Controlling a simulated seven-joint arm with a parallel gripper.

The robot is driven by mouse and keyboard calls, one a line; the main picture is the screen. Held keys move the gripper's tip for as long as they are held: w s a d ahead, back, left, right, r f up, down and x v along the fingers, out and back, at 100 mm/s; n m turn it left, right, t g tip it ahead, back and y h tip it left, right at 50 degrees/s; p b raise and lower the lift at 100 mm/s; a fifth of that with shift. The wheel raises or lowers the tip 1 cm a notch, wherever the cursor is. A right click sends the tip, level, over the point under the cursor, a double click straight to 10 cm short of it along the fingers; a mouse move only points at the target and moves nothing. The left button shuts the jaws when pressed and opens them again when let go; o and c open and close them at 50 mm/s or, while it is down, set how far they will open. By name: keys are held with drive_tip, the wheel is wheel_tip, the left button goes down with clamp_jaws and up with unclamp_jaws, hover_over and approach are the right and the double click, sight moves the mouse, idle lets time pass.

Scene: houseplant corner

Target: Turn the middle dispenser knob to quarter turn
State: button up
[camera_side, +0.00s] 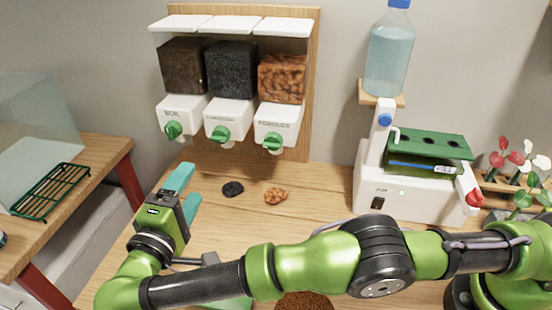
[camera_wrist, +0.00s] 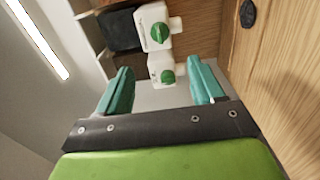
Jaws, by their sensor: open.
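The middle dispenser, filled with dark lumps, has a green middle knob (camera_side: 221,133) on its white front in the side view. In the wrist view the middle knob (camera_wrist: 159,32) appears at top centre; its exact angle is hard to read. The left dispenser's knob (camera_side: 173,131), labelled SOIL, shows in the wrist view (camera_wrist: 167,77) between my fingers but farther off. The right dispenser's knob (camera_side: 272,142) is under the pebbles. My gripper (camera_side: 186,186) is open and empty, below and in front of the left and middle dispensers, apart from every knob.
A dark pile (camera_side: 233,189) and an orange-brown pile (camera_side: 276,196) lie on the wooden table (camera_side: 325,190) below the dispensers. A white machine (camera_side: 400,190) with a blue bottle (camera_side: 390,52) stands right. A green rack (camera_side: 50,190) is on the left table.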

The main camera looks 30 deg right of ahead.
drive_tip(key=shift+v, duration=1.1)
